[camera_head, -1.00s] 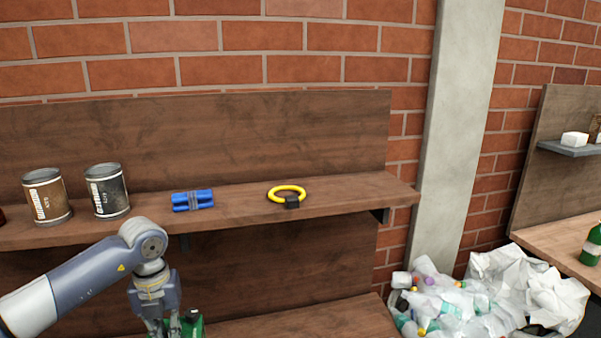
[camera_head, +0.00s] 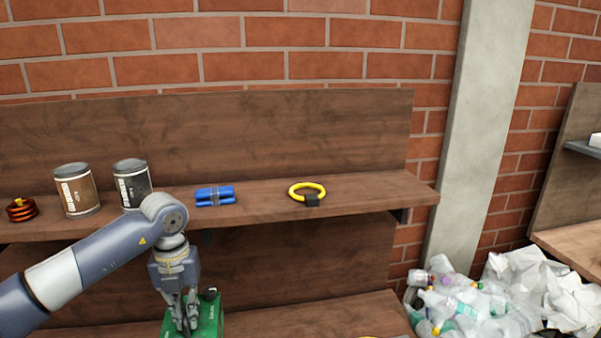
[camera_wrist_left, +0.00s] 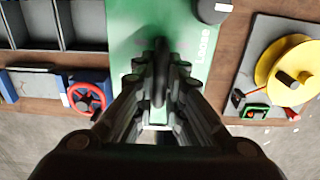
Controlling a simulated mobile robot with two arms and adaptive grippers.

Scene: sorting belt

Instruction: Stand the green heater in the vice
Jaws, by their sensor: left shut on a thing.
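The green heater (camera_head: 209,320) is a green box with pale lettering and a dark knob on top, at the bottom of the head view. It fills the upper middle of the left wrist view (camera_wrist_left: 130,35). My left gripper (camera_head: 186,328) points down and is shut on the heater, at a dark handle-like bar (camera_wrist_left: 161,70). Whether the heater's base touches the bench cannot be told. The vice (camera_wrist_left: 45,85), blue and grey with a red handwheel, is left of my gripper in the left wrist view. My right gripper is not in view.
The shelf (camera_head: 260,195) holds an orange-red coil (camera_head: 21,210), two cans (camera_head: 76,188), a blue bundle (camera_head: 215,196) and a yellow ring (camera_head: 307,193). In the left wrist view, a divided grey tray (camera_wrist_left: 85,43) is upper left and a yellow reel (camera_wrist_left: 265,68) is right.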

